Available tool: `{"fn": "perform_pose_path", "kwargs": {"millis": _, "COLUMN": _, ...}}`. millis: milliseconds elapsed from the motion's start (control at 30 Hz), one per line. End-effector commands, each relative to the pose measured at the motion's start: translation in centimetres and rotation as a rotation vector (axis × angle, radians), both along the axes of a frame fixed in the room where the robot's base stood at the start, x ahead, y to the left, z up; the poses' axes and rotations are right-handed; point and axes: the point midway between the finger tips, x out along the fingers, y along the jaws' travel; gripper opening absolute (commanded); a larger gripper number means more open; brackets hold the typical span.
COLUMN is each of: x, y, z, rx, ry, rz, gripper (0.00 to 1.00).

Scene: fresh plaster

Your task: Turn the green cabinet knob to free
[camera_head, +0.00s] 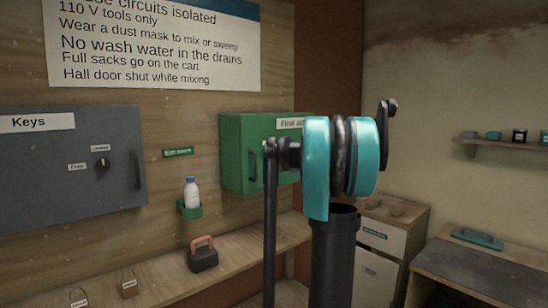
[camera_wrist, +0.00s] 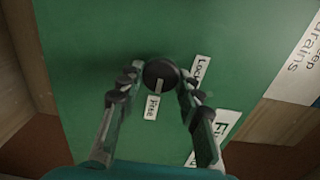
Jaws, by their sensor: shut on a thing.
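The green first-aid cabinet (camera_head: 243,150) hangs on the wood wall in the head view, its right part hidden behind my arm. Its green front (camera_wrist: 95,45) fills most of the wrist view. The round dark knob (camera_wrist: 160,72) sits there with a pale pointer mark aimed down towards the "Free" label (camera_wrist: 152,107). The "Locked" label (camera_wrist: 201,70) is to its right, partly covered by a finger. My gripper (camera_wrist: 160,77) is shut on the knob, one finger on each side. The head view hides the knob and my fingers.
A grey keys cabinet (camera_head: 60,160) with its own knob hangs at the left. A bottle (camera_head: 191,193) in a green holder is on the wall. A drawer unit (camera_head: 385,240) stands right.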

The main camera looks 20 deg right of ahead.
Motion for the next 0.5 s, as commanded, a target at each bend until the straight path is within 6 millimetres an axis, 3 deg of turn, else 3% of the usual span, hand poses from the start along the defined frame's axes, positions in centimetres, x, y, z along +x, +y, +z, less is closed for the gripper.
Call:
{"fn": "perform_pose_path", "kwargs": {"millis": 267, "x": 0.00, "y": -0.04, "z": -0.02, "rx": 0.001, "ry": 0.000, "rz": -0.001, "gripper": 0.00}}
{"fn": "perform_pose_path", "kwargs": {"millis": 300, "x": 0.01, "y": -0.04, "z": -0.02, "rx": 0.001, "ry": 0.000, "rz": -0.001, "gripper": 0.37}}
{"fn": "perform_pose_path", "kwargs": {"millis": 433, "x": 0.00, "y": -0.03, "z": -0.02, "rx": 0.001, "ry": 0.000, "rz": -0.001, "gripper": 0.53}}
{"fn": "perform_pose_path", "kwargs": {"millis": 500, "x": 0.00, "y": -0.02, "z": -0.02, "rx": 0.001, "ry": 0.000, "rz": -0.001, "gripper": 0.53}}
